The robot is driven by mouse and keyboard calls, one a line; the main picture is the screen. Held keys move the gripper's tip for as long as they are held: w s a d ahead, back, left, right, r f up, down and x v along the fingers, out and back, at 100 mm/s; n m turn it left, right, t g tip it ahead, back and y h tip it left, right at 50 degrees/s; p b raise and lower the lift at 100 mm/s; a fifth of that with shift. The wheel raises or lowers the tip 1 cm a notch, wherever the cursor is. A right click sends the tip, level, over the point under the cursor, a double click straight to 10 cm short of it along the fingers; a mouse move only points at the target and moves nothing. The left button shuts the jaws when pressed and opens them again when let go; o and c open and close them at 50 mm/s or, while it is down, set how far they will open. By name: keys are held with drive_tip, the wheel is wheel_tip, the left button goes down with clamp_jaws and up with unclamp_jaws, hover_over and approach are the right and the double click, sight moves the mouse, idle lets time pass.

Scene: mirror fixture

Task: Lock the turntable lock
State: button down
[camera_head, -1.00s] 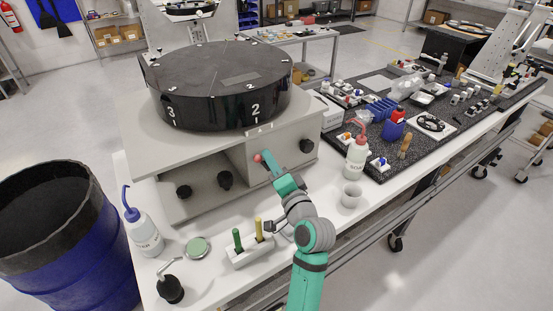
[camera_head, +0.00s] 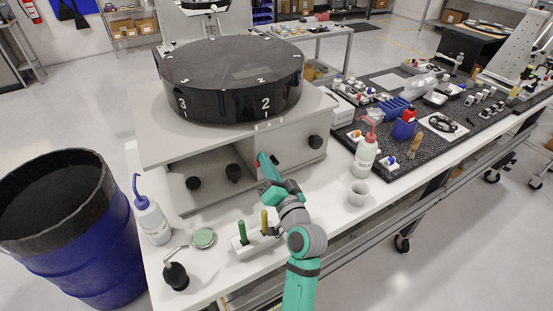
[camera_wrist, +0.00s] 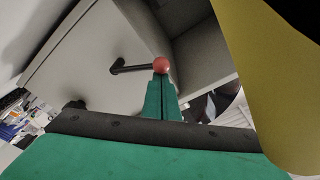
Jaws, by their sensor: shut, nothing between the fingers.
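The turntable (camera_head: 230,80) is a black numbered disc on top of a grey fixture (camera_head: 290,140). Its lock appears to be a lever with a red ball knob, below the disc at the fixture's front. In the wrist view, the black lever (camera_wrist: 131,68) reaches from the fixture to the red ball (camera_wrist: 161,64). A bit of red shows beside my fingertips in the head view. My gripper (camera_head: 263,158) is shut and empty. Its green fingertips (camera_wrist: 161,80) are right at the ball; I cannot tell whether they touch it.
Black knobs (camera_head: 233,172) sit on the fixture's front. A holder with green and yellow handles (camera_head: 264,222) stands near my arm. A white bottle (camera_head: 365,155) and a cup (camera_head: 358,193) stand right; another bottle (camera_head: 151,217) stands left. Yellow fills the wrist view's right side (camera_wrist: 275,90).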

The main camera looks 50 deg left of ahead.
drive_tip(key=shift+s+a+f, duration=0.1)
drive_tip(key=shift+s+f, duration=0.3)
drive_tip(key=shift+f, duration=0.1)
idle(0.4)
drive_tip(key=r+v, duration=0.1)
drive_tip(key=v, duration=0.9)
drive_tip(key=shift+d+f, duration=0.4)
drive_tip(key=shift+d, duration=0.05)
drive_tip(key=shift+s, duration=0.1)
